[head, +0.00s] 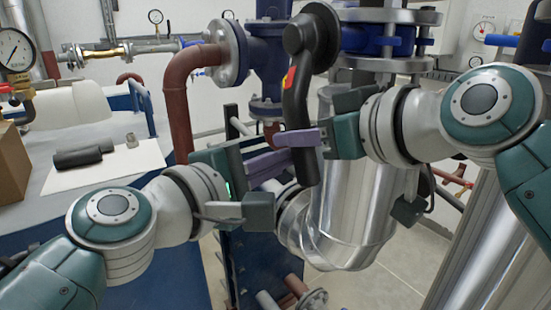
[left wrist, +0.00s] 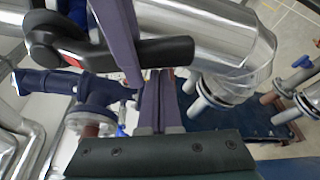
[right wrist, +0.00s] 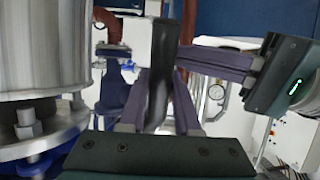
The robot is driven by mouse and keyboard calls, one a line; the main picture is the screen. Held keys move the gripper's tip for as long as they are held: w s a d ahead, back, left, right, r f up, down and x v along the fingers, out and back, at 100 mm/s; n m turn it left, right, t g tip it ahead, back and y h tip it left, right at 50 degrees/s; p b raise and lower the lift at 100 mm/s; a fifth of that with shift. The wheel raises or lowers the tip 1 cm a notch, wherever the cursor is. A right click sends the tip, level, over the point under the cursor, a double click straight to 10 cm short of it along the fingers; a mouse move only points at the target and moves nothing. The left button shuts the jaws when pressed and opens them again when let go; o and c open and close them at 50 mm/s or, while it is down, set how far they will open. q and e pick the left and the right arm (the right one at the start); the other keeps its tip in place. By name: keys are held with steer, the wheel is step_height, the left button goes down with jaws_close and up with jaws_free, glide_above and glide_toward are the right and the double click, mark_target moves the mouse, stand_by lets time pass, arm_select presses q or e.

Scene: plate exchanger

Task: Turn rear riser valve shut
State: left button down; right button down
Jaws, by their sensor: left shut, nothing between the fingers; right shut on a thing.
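My right gripper (head: 304,140) is shut on the lower part of the lever. In the right wrist view the dark lever (right wrist: 160,98) stands between the purple fingers. My left gripper (head: 280,160) is shut and empty, just left of the lever and below the right fingers. In the left wrist view its closed fingers (left wrist: 157,95) are close to the lever (left wrist: 150,53); whether they touch it I cannot tell.
A shiny clad pipe (head: 345,190) stands right behind the lever. A blue flanged valve body (head: 268,55) and a red-brown pipe (head: 180,100) are to the left. A blue bench (head: 70,195) carries a white sheet (head: 125,160), dark cylinders (head: 85,153) and a brown box (head: 20,165).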

steer(key=shift+r, duration=0.15)
arm_select(q)
steer(key=shift+s+d+r, duration=0.4)
steer(key=shift+s+d, duration=0.3)
steer(key=shift+s, duration=0.05)
arm_select(e)
steer(key=shift+a, duration=0.1)
arm_select(q)
steer(key=shift+a, duration=0.1)
arm_select(e)
steer(key=c, duration=1)
jaws_free()
steer(key=shift+a, duration=0.1)
steer(key=o, duration=0.4)
